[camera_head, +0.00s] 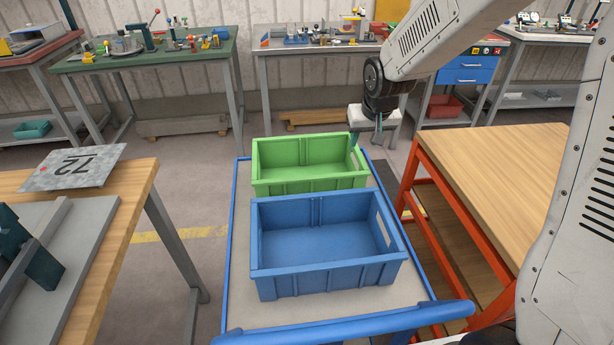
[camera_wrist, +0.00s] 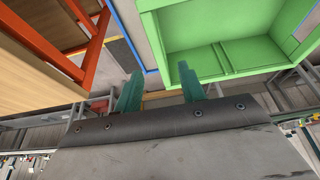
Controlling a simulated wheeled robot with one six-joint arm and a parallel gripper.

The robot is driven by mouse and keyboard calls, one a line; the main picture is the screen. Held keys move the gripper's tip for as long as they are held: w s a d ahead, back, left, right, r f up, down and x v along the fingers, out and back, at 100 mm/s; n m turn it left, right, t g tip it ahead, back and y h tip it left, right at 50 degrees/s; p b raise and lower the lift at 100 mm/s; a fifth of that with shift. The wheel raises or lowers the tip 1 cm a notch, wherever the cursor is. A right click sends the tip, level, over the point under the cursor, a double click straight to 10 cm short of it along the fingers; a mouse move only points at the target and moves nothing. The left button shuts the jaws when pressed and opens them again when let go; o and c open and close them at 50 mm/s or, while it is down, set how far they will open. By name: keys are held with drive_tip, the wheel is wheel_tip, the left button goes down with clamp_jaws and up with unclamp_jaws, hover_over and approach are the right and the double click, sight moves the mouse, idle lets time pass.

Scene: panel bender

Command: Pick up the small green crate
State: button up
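The small green crate (camera_head: 308,183) stands empty at the far end of a cart, behind a blue crate. In the wrist view the green crate (camera_wrist: 235,58) fills the upper right. My gripper (camera_head: 366,144) is at the crate's right end wall. Its teal fingers are apart with a clear gap, and they also show in the wrist view (camera_wrist: 160,70). There, one finger overlaps the crate's inner side and the other is outside, with the end wall's rim between them. I cannot tell how deep the fingers sit or whether they touch the wall.
The blue crate (camera_head: 325,277) is empty and close to the green crate. Both stand on the blue-edged cart (camera_head: 232,250). A wooden-topped orange-framed table (camera_head: 490,165) is close on the right. A wooden bench (camera_head: 110,250) is on the left, with floor between.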

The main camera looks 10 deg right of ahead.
sight(358, 152)
drive_tip(key=x, duration=0.8)
drive_tip(key=shift+w+d+f, duration=0.1)
drive_tip(key=shift+w+f, duration=0.1)
drive_tip(key=shift+w, duration=0.35)
drive_tip(key=shift+w+f, duration=0.2)
drive_tip(key=shift+f, duration=0.25)
drive_tip(key=shift+f, duration=0.25)
clamp_jaws()
